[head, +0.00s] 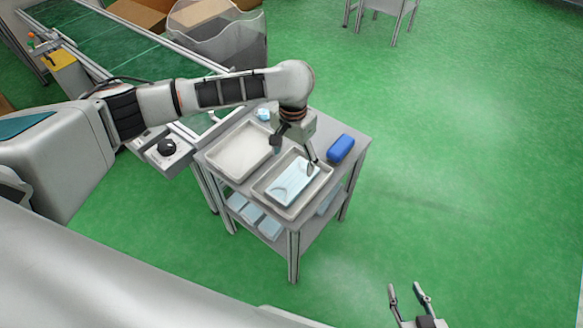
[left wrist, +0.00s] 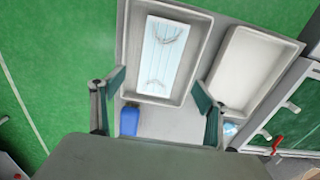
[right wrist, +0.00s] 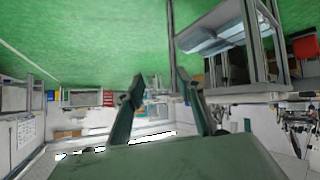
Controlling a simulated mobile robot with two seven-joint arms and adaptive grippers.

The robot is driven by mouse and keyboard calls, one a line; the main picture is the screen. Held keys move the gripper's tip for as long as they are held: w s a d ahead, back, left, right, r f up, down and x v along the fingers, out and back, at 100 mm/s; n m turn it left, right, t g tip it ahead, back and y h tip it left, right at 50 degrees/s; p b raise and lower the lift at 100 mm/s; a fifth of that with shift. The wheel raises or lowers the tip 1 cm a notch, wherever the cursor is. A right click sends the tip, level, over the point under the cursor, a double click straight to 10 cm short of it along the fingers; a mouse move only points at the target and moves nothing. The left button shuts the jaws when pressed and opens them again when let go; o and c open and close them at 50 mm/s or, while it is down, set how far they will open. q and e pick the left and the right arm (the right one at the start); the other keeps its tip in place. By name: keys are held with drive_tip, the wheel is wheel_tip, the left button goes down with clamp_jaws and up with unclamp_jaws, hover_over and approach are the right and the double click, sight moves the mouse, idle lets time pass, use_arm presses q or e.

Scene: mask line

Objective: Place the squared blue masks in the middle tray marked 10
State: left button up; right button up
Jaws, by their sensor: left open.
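A pale blue rectangular mask with white ear loops (head: 291,185) lies flat in the tray (head: 259,198) nearer the front right of a small grey cart; in the left wrist view the mask (left wrist: 160,58) fills the middle of that tray. A second tray (head: 228,171), beside it, looks empty. No number is readable on either tray. My left gripper (head: 294,158) is open and empty above the cart, over the back edge of the mask's tray. My right gripper (head: 408,296) is open and empty, low at the front right, away from the cart.
A dark blue object (head: 341,148) and a small light-blue item (head: 263,114) sit on the cart top behind the trays. Pale blue packs (head: 270,228) lie on the lower shelf. A conveyor (head: 130,50) and clear bin (head: 222,40) stand behind. The green floor at right is free.

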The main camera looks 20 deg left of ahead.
use_arm(q)
drive_tip(key=shift+r+p, duration=0.45)
drive_tip(key=shift+r, duration=1.3)
drive_tip(key=s+d+f+m+t+h, duration=0.3)
drive_tip(key=s+d+f+m+h, duration=0.15)
drive_tip(key=s+d, duration=0.7)
drive_tip(key=s+a+t+y, duration=0.1)
drive_tip(key=s+a+y, duration=0.3)
drive_tip(key=a, duration=0.7)
drive_tip(key=s+a+r+n+t+y, duration=0.15)
drive_tip(key=s+a, duration=0.35)
drive_tip(key=a, duration=0.5)
drive_tip(key=s+a+t+y, duration=0.1)
drive_tip(key=s+a+y, duration=0.35)
drive_tip(key=a, duration=0.65)
drive_tip(key=w+d+f+n+t+h, duration=0.2)
drive_tip(key=d+f+t+h, duration=0.2)
drive_tip(key=d+f+h, duration=0.4)
drive_tip(key=shift+d+f+n+p, duration=0.3)
drive_tip(key=shift+d+f, duration=2.3)
drive_tip(key=shift+d, duration=1.9)
